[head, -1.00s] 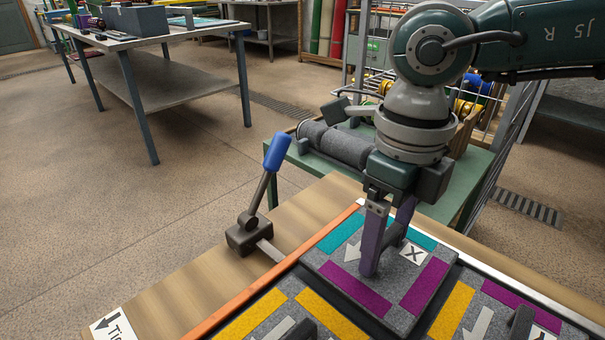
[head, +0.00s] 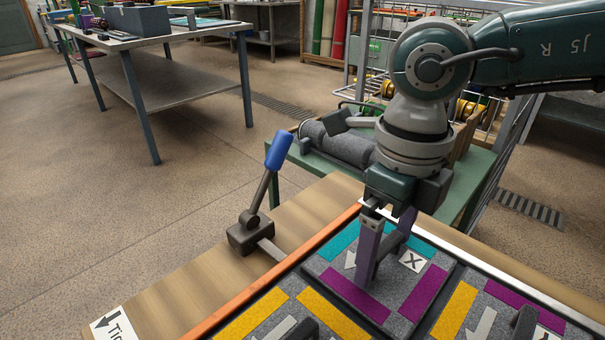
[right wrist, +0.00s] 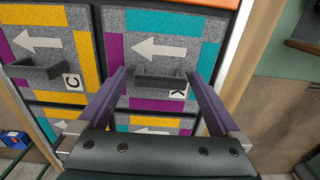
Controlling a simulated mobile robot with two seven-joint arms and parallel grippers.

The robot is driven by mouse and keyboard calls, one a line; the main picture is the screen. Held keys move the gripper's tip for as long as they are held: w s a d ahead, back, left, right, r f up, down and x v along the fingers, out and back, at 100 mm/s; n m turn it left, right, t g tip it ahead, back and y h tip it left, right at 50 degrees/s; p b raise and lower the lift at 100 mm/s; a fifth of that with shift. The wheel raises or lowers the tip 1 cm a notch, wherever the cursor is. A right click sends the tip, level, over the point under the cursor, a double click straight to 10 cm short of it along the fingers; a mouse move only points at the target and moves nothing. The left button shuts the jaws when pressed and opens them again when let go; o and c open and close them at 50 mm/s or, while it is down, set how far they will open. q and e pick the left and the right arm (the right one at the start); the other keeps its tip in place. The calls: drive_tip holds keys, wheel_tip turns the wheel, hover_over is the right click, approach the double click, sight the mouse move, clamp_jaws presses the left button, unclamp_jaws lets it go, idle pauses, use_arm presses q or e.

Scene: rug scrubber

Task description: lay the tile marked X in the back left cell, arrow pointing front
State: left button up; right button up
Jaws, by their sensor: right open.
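The X tile (head: 414,261) is grey with teal and magenta strips and a dark handle. It lies in the back left cell, in the corner of the orange and white rails, looking about level with its neighbours. Its white arrow (right wrist: 157,48) points left in the right wrist view, away from the white back rail, towards the front. My right gripper (head: 380,262) is open, pointing down over the tile. In the right wrist view its purple fingers (right wrist: 161,88) stand at either end of the handle (right wrist: 160,83), with gaps. My left gripper is out of view.
The C tile (right wrist: 40,45) with its raised handle lies in front of the X tile. A Y tile (head: 512,297) lies to the right. An orange rail (head: 270,282) edges the frame at left. A blue-handled lever clamp (head: 262,205) stands beside it on the wooden bench.

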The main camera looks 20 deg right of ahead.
sight(386, 244)
wheel_tip(386, 244, up, 12)
drive_tip(key=p, duration=0.1)
